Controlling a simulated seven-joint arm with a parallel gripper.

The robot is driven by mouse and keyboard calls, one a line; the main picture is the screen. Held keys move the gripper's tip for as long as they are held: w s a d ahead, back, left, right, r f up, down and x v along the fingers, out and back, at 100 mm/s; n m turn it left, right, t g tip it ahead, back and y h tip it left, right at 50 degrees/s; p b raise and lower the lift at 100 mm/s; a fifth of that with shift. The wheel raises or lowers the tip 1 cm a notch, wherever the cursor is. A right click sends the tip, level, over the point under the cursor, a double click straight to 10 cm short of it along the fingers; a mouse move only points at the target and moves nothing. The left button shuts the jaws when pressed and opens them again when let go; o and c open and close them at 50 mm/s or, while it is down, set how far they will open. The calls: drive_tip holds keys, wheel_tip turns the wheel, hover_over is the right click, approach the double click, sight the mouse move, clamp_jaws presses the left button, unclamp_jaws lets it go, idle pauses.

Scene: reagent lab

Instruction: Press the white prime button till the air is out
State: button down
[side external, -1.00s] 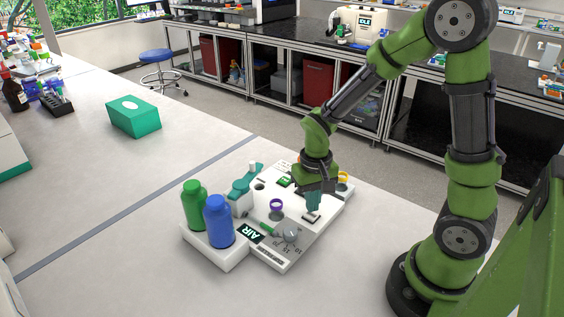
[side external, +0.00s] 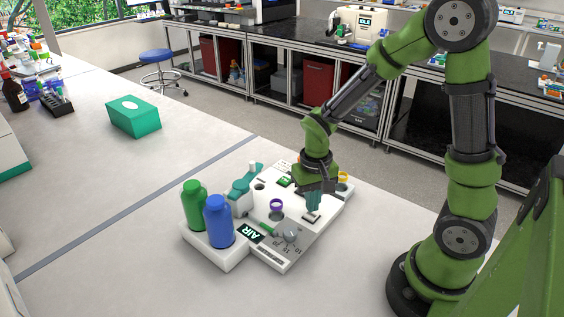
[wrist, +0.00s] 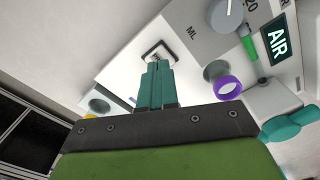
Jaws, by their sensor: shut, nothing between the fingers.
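The white prime button (wrist: 159,50) sits in a dark square frame on the white dispenser panel (side external: 290,255). My gripper (side external: 313,210) points down with its teal fingers shut and empty, its tips at the button. In the wrist view my fingertips (wrist: 158,66) cover part of the button. I cannot tell whether they touch it or how far it is pressed. A dark display (side external: 250,233) on the panel reads "AIR"; it also shows in the wrist view (wrist: 279,40).
A blue bottle (side external: 218,222) and a green bottle (side external: 194,205) stand at the panel's left. A purple ring (side external: 276,204), a grey dial (side external: 290,236) and a yellow ring (side external: 343,177) are near my gripper. A green box (side external: 134,117) lies farther back. The bench front is clear.

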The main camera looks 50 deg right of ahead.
drive_tip(key=shift+f, duration=1.05)
drive_tip(key=shift+r, duration=3.55)
drive_tip(key=shift+s+a+f, duration=0.15)
drive_tip(key=shift+s+a, duration=0.05)
drive_tip(key=shift+s, duration=0.05)
drive_tip(key=s+a+r+n+t+y, duration=0.1)
drive_tip(key=s+a+r+t, duration=0.1)
drive_tip(key=r, duration=0.5)
drive_tip(key=s+a+r+n+t+y, duration=0.1)
drive_tip(key=s+a+r+t, duration=0.2)
drive_tip(key=r, duration=0.5)
drive_tip(key=shift+s+t, duration=0.7)
drive_tip(key=shift+t, duration=0.4)
drive_tip(key=shift+f, duration=0.1)
